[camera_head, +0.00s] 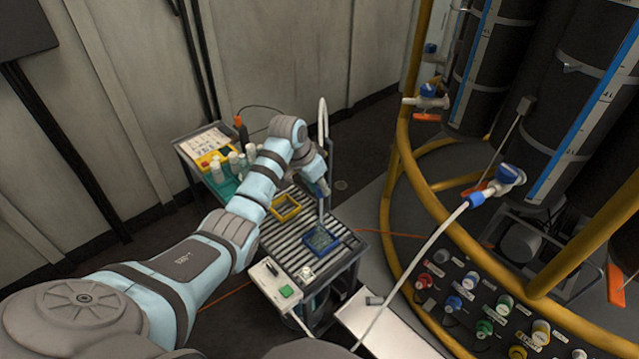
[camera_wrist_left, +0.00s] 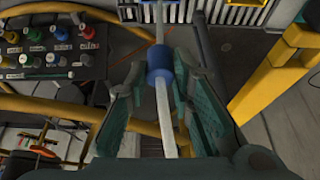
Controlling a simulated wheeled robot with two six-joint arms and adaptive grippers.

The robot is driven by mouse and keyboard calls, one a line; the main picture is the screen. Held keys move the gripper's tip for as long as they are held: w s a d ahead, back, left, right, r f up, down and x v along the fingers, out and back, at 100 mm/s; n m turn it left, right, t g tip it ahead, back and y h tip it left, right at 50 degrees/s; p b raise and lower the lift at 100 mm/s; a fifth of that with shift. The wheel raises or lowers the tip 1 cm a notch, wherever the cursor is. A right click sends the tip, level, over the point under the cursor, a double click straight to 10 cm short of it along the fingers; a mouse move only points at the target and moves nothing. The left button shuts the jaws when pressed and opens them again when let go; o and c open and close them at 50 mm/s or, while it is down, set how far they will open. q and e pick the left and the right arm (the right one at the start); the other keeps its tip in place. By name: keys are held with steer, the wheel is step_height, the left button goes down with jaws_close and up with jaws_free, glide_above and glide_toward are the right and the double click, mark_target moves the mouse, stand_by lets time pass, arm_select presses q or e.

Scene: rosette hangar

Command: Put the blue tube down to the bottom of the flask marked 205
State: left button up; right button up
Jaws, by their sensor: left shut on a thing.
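My left gripper (camera_head: 321,190) is above the slatted cart, shut on the blue tube, a pale tube with a blue collar. In the left wrist view the blue collar (camera_wrist_left: 160,63) sits between the two fingers of the gripper (camera_wrist_left: 160,95). In the head view the tube's upper part (camera_head: 323,118) rises behind the wrist, and its lower part (camera_head: 321,213) hangs down toward a blue-rimmed tray (camera_head: 309,239). Several pale white-capped bottles (camera_head: 234,162) stand at the cart's far left. I cannot read a 205 mark on anything. My right gripper is not in view.
A yellow frame (camera_head: 278,213) lies on the slats (camera_head: 282,250). A white box with a green button (camera_head: 274,282) is at the cart's front.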

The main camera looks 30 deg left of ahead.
mark_target(318, 197)
arm_select(q)
steer(key=shift+f, duration=0.85)
steer(key=shift+f+b, duration=0.9)
steer(key=shift+f, duration=0.9)
steer(key=shift+f, duration=0.15)
step_height(318, 197, down, 4)
steer(key=shift+r+b, duration=0.1)
steer(key=shift+b, duration=1)
steer(key=shift+f, duration=0.35)
